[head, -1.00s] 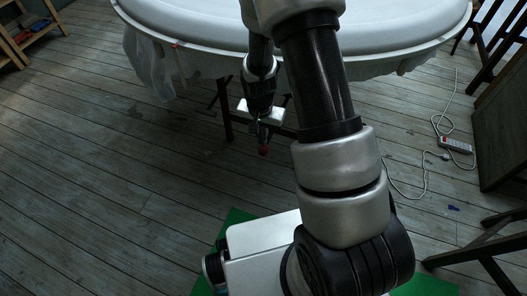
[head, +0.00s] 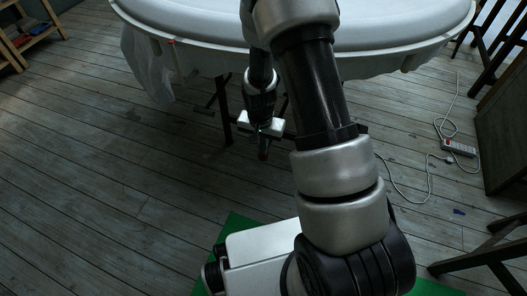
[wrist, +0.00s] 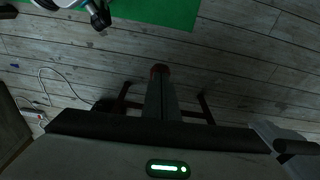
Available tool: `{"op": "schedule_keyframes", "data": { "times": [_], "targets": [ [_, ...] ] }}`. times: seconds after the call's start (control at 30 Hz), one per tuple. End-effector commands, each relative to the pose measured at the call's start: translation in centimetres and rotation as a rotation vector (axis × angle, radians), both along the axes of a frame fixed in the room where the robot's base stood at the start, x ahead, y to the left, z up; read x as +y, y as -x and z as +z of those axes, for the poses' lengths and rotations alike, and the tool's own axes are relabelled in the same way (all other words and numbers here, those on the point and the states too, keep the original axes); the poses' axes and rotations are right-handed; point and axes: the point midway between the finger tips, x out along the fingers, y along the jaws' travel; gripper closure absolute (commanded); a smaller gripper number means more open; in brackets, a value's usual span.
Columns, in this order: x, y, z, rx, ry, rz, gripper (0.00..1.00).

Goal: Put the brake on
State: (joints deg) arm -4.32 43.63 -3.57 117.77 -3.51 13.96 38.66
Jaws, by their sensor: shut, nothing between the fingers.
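My gripper (head: 263,152) hangs below the front rim of the large round white table, pointing down, fingers together. No brake lever can be clearly made out. Dark metal frame bars (wrist: 205,108) show on either side of the fingers, and part of the frame (head: 226,112) shows behind my gripper in the head view.
The white table (head: 400,62) overhangs my gripper, with clear plastic (head: 148,66) hanging at its left. A power strip (head: 459,148) and cable lie on the floor at right, near dark wooden furniture (head: 500,122). The plank floor at left is clear. A green mat (head: 238,222) lies in front.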

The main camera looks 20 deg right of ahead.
Motion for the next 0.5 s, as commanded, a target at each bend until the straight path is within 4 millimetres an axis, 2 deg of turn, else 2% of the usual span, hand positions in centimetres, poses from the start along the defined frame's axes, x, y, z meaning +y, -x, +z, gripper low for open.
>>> {"op": "schedule_keyframes", "data": {
  "times": [0.03,0.17,0.37,0.5],
  "targets": [
    [0.0,0.0,-1.3,0.001,0.0,0.0,1.0],
    [0.0,0.1,-2.4,0.002,0.0,-0.001,1.0],
    [0.0,0.0,-2.2,0.0,0.0,-0.001,1.0],
    [0.6,0.9,-1.7,0.002,0.0,0.002,1.0]
  ]
}}
